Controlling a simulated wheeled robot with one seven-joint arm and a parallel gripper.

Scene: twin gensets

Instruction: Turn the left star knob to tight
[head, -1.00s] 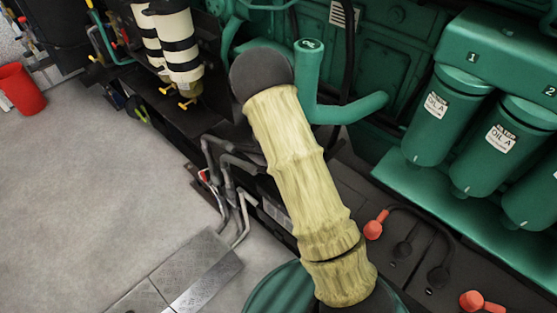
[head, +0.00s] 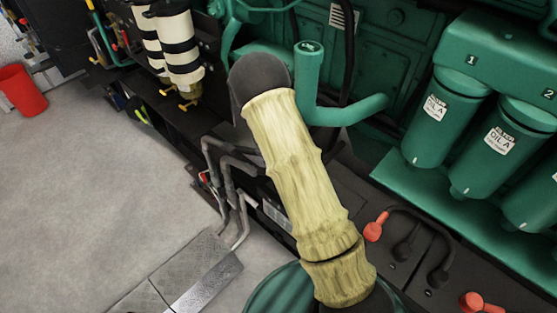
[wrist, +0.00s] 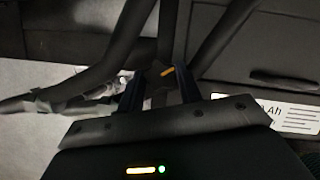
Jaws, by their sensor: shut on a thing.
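In the wrist view a dark star knob (wrist: 158,80) with an orange mark on it sits between the fingertips of my gripper (wrist: 159,76). The fingers are shut on the knob, one on each side. The orange mark runs at a slight slant. Dark pipes rise behind the knob. In the head view my padded yellow arm covers the middle of the picture, and neither my gripper nor the knob can be made out there. I cannot tell how tight the knob is.
A green pipe (head: 312,85) stands close beside my arm. Grey pipes (head: 228,175) run low to its left. A battery with red terminal caps (head: 375,229) and green oil filters (head: 432,130) are on the right. A red bin (head: 22,90) stands on open floor at left.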

